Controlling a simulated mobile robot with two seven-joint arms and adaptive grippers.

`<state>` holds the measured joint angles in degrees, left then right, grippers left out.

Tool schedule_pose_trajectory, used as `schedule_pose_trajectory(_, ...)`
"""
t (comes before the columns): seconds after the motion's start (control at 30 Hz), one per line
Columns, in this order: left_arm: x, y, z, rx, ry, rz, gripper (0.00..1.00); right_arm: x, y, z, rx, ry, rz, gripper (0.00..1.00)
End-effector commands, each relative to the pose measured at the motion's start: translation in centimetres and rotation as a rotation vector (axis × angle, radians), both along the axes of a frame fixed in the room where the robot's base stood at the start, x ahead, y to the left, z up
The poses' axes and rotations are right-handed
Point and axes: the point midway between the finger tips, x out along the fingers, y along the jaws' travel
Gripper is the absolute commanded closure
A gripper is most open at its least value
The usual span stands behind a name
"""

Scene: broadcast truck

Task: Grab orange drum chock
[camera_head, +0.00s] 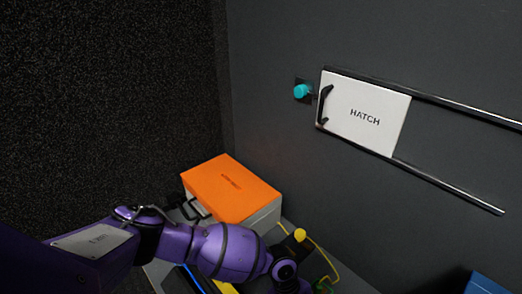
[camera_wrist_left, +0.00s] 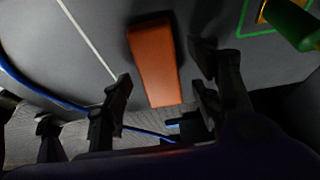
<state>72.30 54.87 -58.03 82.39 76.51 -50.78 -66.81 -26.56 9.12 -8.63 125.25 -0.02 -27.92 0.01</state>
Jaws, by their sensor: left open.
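The orange drum chock (camera_wrist_left: 155,62) shows in the left wrist view as a tapered block lying on a grey surface. My left gripper (camera_wrist_left: 162,80) is open, with dark fingers on both sides of the chock's near end in the picture. I see no clear contact, and cannot tell how far above the surface the fingers are. In the head view my purple left arm reaches in from the left; its gripper fingers and the chock cannot be made out there. My right gripper is in neither view.
A case with an orange lid (camera_head: 232,188) stands behind my arm. A yellow knob (camera_head: 299,235) with a yellow cable is right of it. A green cylinder (camera_wrist_left: 292,24) and a blue cable (camera_wrist_left: 38,91) lie near the chock. The wall has a hatch (camera_head: 366,112) and a teal button (camera_head: 302,91).

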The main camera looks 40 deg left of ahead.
Motion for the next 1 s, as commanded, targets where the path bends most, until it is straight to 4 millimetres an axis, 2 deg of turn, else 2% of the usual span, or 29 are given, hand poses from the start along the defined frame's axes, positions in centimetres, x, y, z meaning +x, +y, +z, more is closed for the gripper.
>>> schedule_pose_trajectory(0.43, 0.31, -0.10, -0.07, -0.001, -0.005, -0.001, 0.45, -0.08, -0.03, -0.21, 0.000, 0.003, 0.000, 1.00)
schedule_pose_trajectory(0.8, 0.32, -0.12, -0.05, -0.001, -0.005, -0.001, 0.94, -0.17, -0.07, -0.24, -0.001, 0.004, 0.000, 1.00)
schedule_pose_trajectory(1.0, 0.35, -0.14, -0.01, -0.001, -0.006, -0.001, 0.96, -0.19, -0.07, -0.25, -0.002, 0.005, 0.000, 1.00)
